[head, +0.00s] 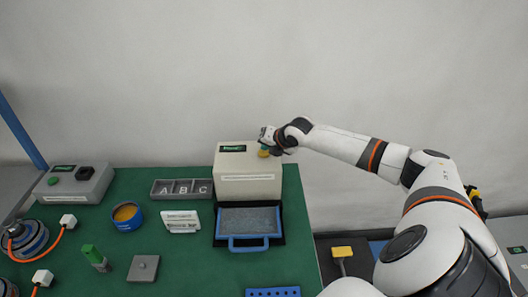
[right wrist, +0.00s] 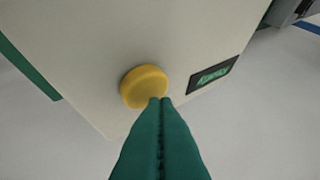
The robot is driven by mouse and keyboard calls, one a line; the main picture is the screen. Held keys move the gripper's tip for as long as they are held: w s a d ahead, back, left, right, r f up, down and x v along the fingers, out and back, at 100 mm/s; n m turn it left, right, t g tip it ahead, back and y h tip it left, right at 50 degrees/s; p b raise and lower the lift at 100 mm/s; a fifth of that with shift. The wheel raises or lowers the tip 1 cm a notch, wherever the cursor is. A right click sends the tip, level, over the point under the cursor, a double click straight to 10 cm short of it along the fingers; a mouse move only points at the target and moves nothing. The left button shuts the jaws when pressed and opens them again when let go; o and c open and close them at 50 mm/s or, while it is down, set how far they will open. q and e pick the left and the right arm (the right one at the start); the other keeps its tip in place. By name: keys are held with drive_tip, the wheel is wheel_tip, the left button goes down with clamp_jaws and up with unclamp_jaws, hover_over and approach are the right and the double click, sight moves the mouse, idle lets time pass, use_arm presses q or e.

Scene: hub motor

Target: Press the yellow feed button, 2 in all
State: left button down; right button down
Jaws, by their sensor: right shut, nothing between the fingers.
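The yellow feed button (right wrist: 143,86) is a round knob on a cream box, and in the right wrist view it sits just beyond my fingertips. In the head view the yellow button (head: 263,154) shows partly at the box's upper right, under my gripper. The cream box (head: 247,177) stands at the back right of the green table and has a small dark display (right wrist: 213,75) with green text. My right gripper (right wrist: 160,100) is shut and empty, its green fingertips at the button's lower edge. I cannot tell whether they touch it. My left gripper is not in view.
A blue-handled tray (head: 248,243) lies in front of the box. A grey A-B-C bin (head: 181,189), a blue bowl (head: 127,216), a white sign (head: 181,222) and a grey control box (head: 75,182) are to the left. Wall space behind is clear.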

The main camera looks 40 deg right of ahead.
sight(267, 154)
drive_tip(key=shift+f, duration=0.55)
idle(0.6)
drive_tip(key=shift+r, duration=0.1)
drive_tip(key=shift+r+p, duration=0.85)
drive_tip(key=shift+r, duration=0.1)
wheel_tip(267, 154, up, 5)
drive_tip(key=p, duration=0.5)
idle(0.8)
